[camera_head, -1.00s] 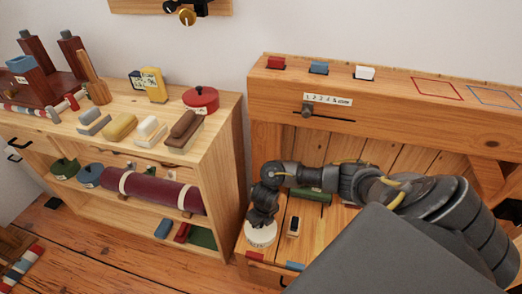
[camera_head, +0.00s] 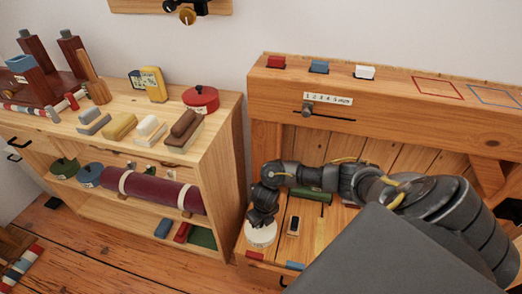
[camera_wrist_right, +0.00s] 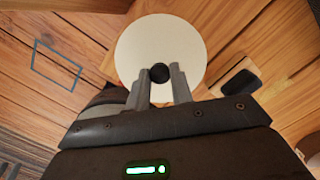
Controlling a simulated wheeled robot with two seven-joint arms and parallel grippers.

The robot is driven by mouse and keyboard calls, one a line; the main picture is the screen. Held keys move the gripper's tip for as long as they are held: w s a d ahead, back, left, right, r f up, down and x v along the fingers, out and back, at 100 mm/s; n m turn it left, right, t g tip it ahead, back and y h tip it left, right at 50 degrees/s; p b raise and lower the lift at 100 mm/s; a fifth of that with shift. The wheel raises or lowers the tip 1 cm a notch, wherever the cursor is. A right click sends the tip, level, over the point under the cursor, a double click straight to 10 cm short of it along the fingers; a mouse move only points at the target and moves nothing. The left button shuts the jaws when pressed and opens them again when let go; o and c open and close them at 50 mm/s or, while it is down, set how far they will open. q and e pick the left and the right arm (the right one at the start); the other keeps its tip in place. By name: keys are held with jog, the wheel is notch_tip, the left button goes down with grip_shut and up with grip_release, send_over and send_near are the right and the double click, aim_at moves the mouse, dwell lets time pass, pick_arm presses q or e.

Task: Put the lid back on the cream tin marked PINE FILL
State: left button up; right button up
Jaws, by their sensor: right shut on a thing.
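My right gripper (camera_wrist_right: 160,78) is shut on the black knob (camera_wrist_right: 160,72) of a round cream lid (camera_wrist_right: 162,38). In the head view my right gripper (camera_head: 262,216) points down onto this cream round thing (camera_head: 262,236), at the left end of the low wooden bench. Dark marks show on its side there, too small to read. I cannot tell from these views whether the lid sits on the tin or just above it. The lid hides whatever is beneath it in the wrist view. My left gripper is not in view.
A black-topped block (camera_head: 293,225) lies close to the right of the cream lid. A green cylinder (camera_head: 311,194) lies behind, near my arm. The shelf unit (camera_head: 228,150) stands to the left, carrying a red lidded pot (camera_head: 201,99) and several brushes. Red and blue blocks mark the bench's front edge.

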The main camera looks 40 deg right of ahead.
dwell(0.3)
jog(key=o, duration=1)
jog(key=shift+o, duration=0.4)
jog(key=o, duration=0.4)
jog(key=shift+o, duration=0.2)
